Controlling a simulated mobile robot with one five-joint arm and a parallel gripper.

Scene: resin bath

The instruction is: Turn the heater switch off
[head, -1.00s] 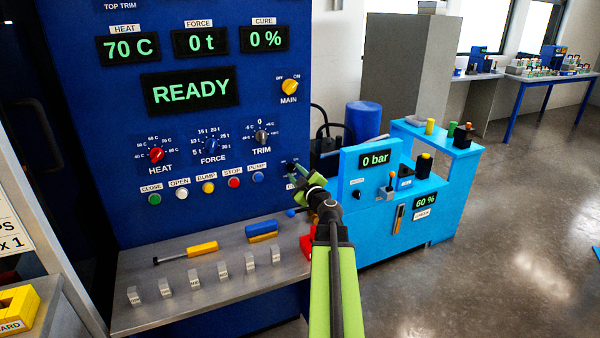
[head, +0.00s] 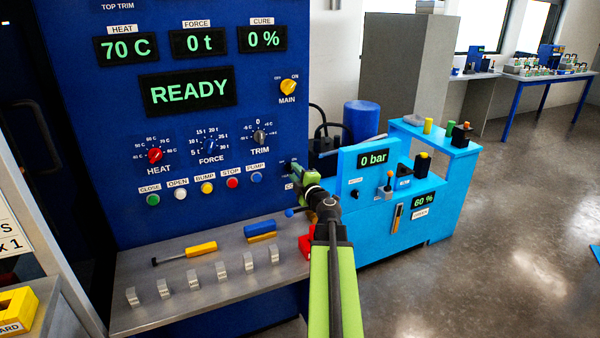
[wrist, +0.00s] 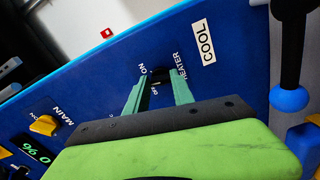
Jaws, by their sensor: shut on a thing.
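The heater switch (wrist: 160,75) is a small dark switch on the blue press panel, with HEATER, ON and OFF lettering around it in the wrist view. My gripper (wrist: 160,88) has its two green fingers on either side of the switch and is shut on it. The fingers hide part of the switch, and which way it points is hard to tell. In the head view my gripper (head: 298,174) is against the lower right of the panel, and it mostly hides the switch there.
A blue-knobbed black lever (wrist: 290,98) and a COOL label (wrist: 203,43) are close by the switch. The yellow MAIN knob (head: 288,88) is above. A steel shelf (head: 215,295) with several grey blocks is below. A light-blue unit (head: 385,205) stands to the right.

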